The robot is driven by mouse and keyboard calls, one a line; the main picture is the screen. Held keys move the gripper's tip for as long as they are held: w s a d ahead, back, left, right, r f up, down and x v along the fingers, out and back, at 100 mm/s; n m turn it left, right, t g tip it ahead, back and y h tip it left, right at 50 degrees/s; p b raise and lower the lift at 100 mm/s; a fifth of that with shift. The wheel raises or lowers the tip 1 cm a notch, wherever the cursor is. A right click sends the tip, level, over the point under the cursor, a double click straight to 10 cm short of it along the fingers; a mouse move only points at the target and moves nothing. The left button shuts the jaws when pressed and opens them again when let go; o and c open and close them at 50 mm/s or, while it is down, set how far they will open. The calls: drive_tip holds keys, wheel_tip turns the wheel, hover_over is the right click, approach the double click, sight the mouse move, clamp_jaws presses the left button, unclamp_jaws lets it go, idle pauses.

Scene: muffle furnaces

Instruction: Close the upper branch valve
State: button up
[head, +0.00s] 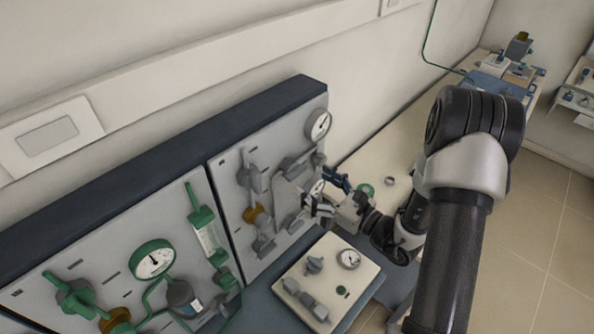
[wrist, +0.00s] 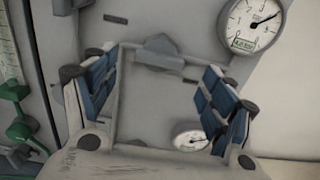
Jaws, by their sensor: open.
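My gripper (head: 321,194) is open in front of the right-hand grey panel (head: 233,160). In the wrist view its blue-padded fingers (wrist: 158,88) stand apart with nothing held between them. A grey valve (wrist: 163,51) sits on the top run of a grey pipe loop, beyond and above the gap between the fingers. In the head view a grey valve (head: 292,166) shows on the upper part of this panel, left of my gripper. I cannot tell for sure that it is the upper branch valve, nor its handle position. My gripper partly hides the lower right fittings.
A large gauge (head: 318,124) is at the panel's upper right; a smaller gauge (wrist: 190,137) is behind my right finger. Other grey valves (head: 252,180) line the panel's left. A low box with a gauge (head: 349,258) stands below. A green-piped panel (head: 115,240) is at left.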

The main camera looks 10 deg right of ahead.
sight(299, 174)
drive_tip(key=x, duration=0.7)
drive_tip(key=shift+c, duration=0.6)
drive_tip(key=c, duration=1)
